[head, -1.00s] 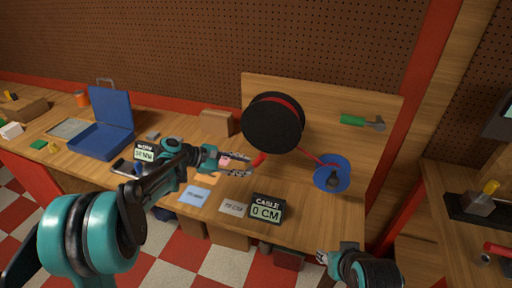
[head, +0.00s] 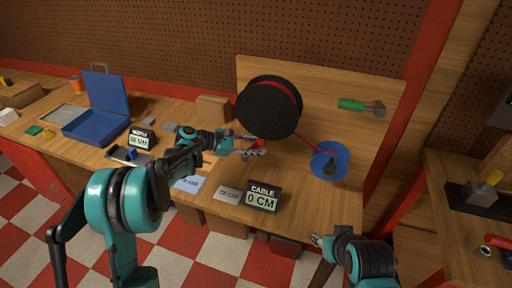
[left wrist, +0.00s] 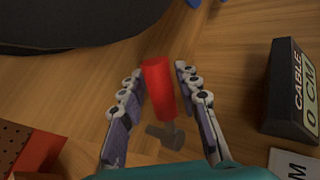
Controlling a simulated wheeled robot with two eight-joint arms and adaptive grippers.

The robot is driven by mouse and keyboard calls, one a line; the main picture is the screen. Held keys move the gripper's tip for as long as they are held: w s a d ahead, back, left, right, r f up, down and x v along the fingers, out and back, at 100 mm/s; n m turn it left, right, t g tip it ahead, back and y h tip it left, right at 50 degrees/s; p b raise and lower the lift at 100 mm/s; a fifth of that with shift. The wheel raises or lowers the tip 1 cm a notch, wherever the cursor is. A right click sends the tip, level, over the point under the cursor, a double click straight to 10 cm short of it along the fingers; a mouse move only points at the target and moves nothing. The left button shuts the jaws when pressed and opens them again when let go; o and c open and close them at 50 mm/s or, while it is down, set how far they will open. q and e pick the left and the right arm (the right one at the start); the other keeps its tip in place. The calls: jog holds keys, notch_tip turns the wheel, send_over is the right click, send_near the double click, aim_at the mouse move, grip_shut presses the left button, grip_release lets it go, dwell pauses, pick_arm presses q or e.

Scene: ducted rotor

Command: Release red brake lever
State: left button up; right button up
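The red brake lever (left wrist: 158,88) shows in the left wrist view as a red handle on a dark metal stem, between the two fingers of my left gripper (left wrist: 157,95). The fingers are apart, with a gap on each side of the handle. In the head view the lever (head: 257,143) sits below the black reel (head: 269,107), with my left gripper (head: 250,147) at it. My right gripper (head: 318,240) is low at the front of the bench, away from the lever; its fingers are too small to read.
A display reading "CABLE 0 CM" (head: 263,197) stands near the bench's front edge. A blue wheel (head: 329,161) with red cable is mounted right of the reel. A green-handled tool (head: 361,106) hangs on the board. A blue case (head: 92,122) lies open at left.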

pick_arm(q)
jog(key=shift+c, duration=0.2)
grip_shut()
jog(key=d+f+y+p, duration=0.1)
jog(key=d+f+m+y+p, duration=0.1)
jog(key=y+p, duration=0.1)
jog(key=shift+s+d+m+y, duration=0.1)
jog(key=shift+s+m+y, duration=0.2)
jog(key=shift+s, duration=0.05)
jog(key=shift+o, duration=0.2)
grip_release()
jog(key=v, duration=1.2)
